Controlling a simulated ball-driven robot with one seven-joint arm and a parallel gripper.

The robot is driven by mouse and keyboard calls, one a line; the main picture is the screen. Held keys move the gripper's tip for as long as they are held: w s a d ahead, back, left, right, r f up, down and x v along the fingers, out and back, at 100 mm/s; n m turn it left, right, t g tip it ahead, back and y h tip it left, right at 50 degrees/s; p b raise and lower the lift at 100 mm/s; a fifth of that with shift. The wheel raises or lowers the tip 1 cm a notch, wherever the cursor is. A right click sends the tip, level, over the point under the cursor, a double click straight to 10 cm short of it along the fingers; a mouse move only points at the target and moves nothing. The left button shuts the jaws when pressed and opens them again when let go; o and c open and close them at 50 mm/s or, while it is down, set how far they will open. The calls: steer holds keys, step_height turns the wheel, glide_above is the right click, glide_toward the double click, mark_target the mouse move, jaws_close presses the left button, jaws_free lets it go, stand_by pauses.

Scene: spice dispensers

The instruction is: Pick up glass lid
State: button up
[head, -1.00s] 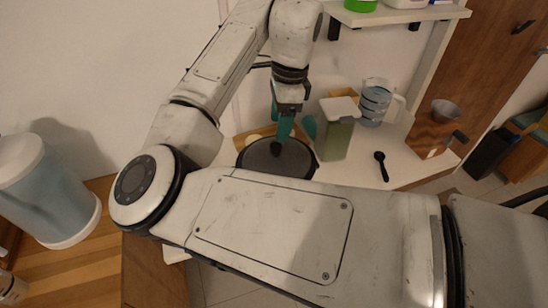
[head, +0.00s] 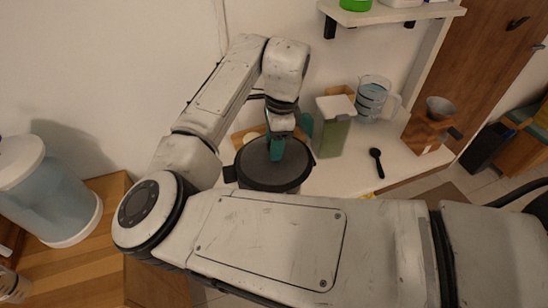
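The lid (head: 253,160) is a dark round disc on top of a black pot (head: 268,187), on the white counter behind my forearm. It appears to sit flat on the pot. My gripper (head: 276,156) points down with its teal fingers over the middle of the lid, at or very near its surface. The fingers overlap in this view, so the gap between them does not show. The lid's knob is hidden by the fingers, and I cannot tell whether they grip it.
A green container with a white top (head: 332,133) stands close right of the pot, with a teal thing (head: 306,124) beside it. A measuring jug (head: 371,98), black spoon (head: 377,162) and wooden stand (head: 425,132) are further right. A shelf (head: 390,14) hangs above.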

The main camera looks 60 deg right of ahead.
jaws_close()
steer(key=shift+r, duration=0.2)
stand_by(0.6)
